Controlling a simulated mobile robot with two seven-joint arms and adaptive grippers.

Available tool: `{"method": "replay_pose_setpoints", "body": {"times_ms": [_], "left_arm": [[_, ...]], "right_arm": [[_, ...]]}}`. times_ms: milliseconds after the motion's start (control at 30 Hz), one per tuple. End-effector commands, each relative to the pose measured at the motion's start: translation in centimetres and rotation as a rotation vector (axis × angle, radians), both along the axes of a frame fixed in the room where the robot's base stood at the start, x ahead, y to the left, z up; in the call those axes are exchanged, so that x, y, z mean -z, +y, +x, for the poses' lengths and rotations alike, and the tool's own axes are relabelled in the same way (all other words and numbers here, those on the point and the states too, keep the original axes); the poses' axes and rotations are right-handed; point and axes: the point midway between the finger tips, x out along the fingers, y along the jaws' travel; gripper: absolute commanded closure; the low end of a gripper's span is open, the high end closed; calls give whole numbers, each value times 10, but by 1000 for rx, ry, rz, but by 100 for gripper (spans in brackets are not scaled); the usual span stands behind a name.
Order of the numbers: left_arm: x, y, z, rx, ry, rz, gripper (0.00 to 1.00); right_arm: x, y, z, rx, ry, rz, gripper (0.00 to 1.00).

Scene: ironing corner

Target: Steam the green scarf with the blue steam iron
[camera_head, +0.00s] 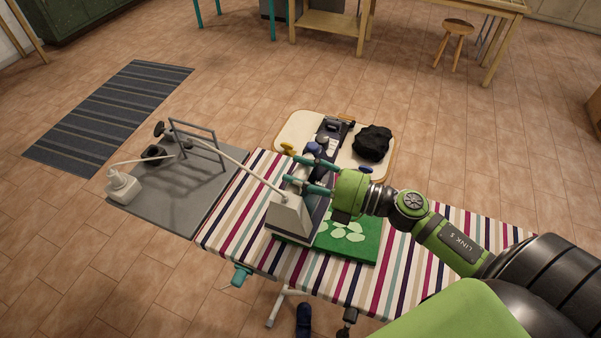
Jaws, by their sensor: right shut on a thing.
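The green scarf (358,248) with pale green patches lies flat on the striped ironing board (440,240). My right gripper (306,173) reaches in from the right, its teal fingers shut on the steam iron (288,216). The iron shows a pale grey body facing the camera and darker parts behind, partly hidden by the fingers. It is over the scarf's left end; whether it touches the cloth I cannot tell. A pale cord (240,168) runs from it to the left. My left gripper is not in view.
Left of the board, a grey surface (150,205) holds a metal rack (198,145) and a white bottle (122,186). Behind the board, a pale tray (293,130) holds a black crumpled thing (372,143) and small tools. Striped mat (110,115) and open floor lie beyond.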

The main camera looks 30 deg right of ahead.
Motion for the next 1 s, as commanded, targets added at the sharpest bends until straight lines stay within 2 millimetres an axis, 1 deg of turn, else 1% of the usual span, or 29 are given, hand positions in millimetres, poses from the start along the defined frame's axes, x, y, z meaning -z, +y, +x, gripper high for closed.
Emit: {"method": "replay_pose_setpoints", "body": {"times_ms": [33,233,300,467,800,1000], "left_arm": [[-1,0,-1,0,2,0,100],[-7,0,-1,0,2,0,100],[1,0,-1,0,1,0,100],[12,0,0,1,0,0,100],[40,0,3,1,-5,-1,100],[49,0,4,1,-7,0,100]], "right_arm": [[-4,0,1,0,-7,2,100],[-5,-1,-1,-8,23,30,100],[3,-1,-1,-8,20,29,100],[17,-1,0,-8,20,29,100],[51,-1,-1,-8,19,29,100],[63,-1,0,-8,18,28,100]]}}
